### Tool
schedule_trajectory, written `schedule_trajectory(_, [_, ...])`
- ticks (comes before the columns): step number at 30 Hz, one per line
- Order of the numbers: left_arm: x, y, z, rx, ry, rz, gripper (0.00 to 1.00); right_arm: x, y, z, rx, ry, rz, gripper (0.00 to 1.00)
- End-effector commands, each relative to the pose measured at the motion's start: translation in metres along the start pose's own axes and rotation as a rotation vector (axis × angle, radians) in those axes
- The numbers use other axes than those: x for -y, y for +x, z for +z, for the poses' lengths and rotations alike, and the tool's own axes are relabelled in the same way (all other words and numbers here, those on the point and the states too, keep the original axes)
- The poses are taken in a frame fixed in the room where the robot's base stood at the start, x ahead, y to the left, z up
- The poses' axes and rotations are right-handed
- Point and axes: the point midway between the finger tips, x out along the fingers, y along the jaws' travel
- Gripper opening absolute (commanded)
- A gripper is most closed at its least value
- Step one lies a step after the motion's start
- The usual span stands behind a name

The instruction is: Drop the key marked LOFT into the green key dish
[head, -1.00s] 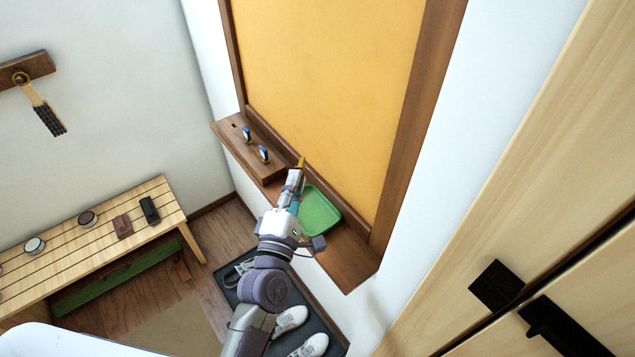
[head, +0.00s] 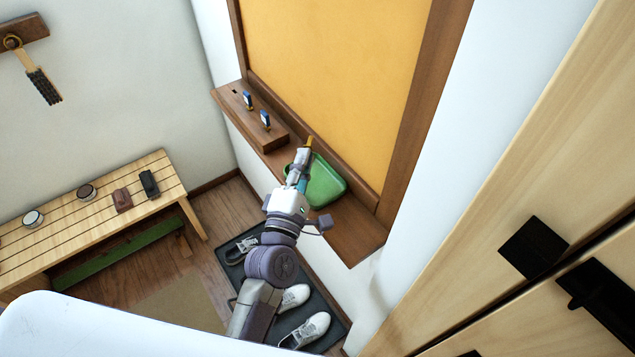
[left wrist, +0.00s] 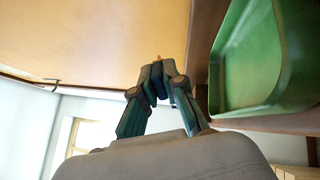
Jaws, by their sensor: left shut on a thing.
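My left gripper (head: 304,158) is shut on a small key with an orange-yellow end (head: 309,141). Any lettering on the key is too small to read. In the left wrist view the closed fingertips (left wrist: 157,76) have only a small orange tip (left wrist: 158,57) showing between them. The green key dish (head: 328,185) sits on the wooden ledge, just right of the gripper, which covers part of its left side. In the left wrist view the dish (left wrist: 235,75) is to the right of the fingers, and they are apart from it. My right gripper is out of view.
A yellow panel with a brown frame rises behind the ledge. A slatted bench (head: 105,205) stands left, and a shoe tray (head: 235,265) lies below.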

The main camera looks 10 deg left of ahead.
Motion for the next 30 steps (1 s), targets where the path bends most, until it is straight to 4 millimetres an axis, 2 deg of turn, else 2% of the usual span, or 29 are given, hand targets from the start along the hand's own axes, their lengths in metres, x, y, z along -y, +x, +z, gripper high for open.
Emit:
schedule_trajectory(2, [-0.001,0.000,0.000,0.000,0.000,0.000,0.00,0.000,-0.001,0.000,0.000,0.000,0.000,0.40])
schedule_trajectory(3, [-0.001,0.000,0.000,0.000,0.000,0.000,0.14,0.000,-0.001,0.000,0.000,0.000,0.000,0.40])
schedule_trajectory(8, [-0.001,0.000,0.000,0.000,0.000,0.000,0.40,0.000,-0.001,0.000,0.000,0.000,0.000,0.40])
schedule_trajectory(16, [-0.001,0.000,0.000,0.000,0.000,0.000,0.40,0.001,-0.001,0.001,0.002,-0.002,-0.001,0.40])
schedule_trajectory(20, [0.000,-0.007,0.000,0.001,0.001,-0.002,0.40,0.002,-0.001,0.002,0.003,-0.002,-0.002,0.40])
schedule_trajectory(23, [0.001,-0.022,0.000,0.000,0.001,-0.003,0.40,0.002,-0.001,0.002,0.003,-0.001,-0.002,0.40])
schedule_trajectory(30, [0.001,-0.074,0.000,0.002,0.003,-0.005,0.40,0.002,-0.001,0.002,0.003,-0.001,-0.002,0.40])
